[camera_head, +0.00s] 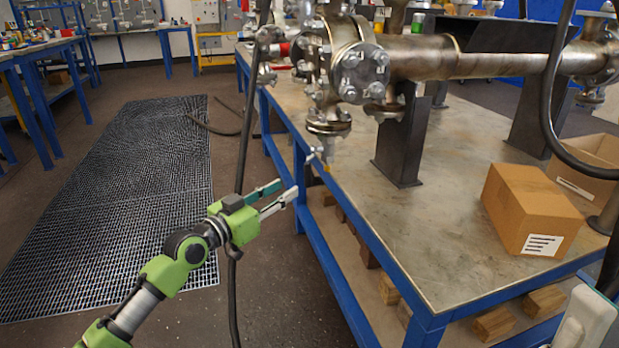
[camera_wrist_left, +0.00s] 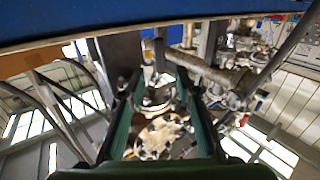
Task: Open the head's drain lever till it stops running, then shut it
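The metal flanged head (camera_head: 335,65) stands at the table's near left edge, joined to a horizontal pipe. A small drain valve with its lever (camera_head: 316,154) hangs below its lower flange, by the table edge. My left gripper (camera_head: 287,188) is open and empty in the head view, below and left of the valve, apart from it. In the left wrist view its two dark green fingers (camera_wrist_left: 160,100) stand apart with metal fittings beyond them; which part is the lever is unclear there. A pale part, apparently my right gripper (camera_head: 585,318), is cut off at the lower right; its fingers cannot be made out.
The table (camera_head: 440,225) has a blue frame edge close to my left gripper. A closed cardboard box (camera_head: 525,205) and an open one (camera_head: 590,160) stand on the right. Dark hoses hang left and right. A floor grating (camera_head: 130,190) lies left, with free room above it.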

